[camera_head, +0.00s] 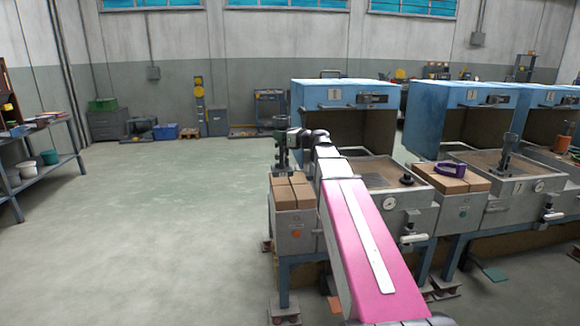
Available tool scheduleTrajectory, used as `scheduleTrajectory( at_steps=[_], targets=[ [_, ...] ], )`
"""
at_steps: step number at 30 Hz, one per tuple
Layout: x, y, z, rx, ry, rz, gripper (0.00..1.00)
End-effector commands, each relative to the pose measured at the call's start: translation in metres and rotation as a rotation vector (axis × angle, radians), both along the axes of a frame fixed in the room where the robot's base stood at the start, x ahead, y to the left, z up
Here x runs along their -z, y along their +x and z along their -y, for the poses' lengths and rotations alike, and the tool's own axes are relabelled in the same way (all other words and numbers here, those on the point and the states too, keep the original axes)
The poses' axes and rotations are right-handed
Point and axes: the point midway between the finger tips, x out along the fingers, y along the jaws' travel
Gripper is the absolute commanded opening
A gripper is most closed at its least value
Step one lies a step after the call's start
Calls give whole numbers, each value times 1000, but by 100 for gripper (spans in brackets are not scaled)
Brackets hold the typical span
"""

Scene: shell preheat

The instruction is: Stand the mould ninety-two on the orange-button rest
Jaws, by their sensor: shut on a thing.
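My gripper (289,136) is at the end of my pink arm, over the back of the orange-button rest. It is shut on a dark grey-green upright piece (282,155), which I take to be the mould; no number on it can be read. The fingers are small and partly hidden by my wrist. The orange-button rest (290,222) is a grey box with tan blocks on top and an orange button (296,234) on its front. The piece's lower end shows just behind the tan blocks' far edge; I cannot tell whether it touches them.
A blue-hooded unit (345,93) with a flat plate (372,174) and a dark knob (406,180) stands right of the rest. Further right, a purple ring (450,169) lies on another block-topped rest. A similar dark piece (507,148) stands beyond. The floor at left is clear.

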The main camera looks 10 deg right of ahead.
Motion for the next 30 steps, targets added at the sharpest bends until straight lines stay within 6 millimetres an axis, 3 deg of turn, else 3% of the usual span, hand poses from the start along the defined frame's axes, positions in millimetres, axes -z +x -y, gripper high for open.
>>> scheduleTrajectory(
  at_steps=[15, 23, 30],
  targets=[
    [54, 79, 48, 0, 1, -1, 0],
    [64, 86, 54, -1, 1, 1, 0],
    [92, 85, 53, -1, 1, -1, 0]
  ],
)
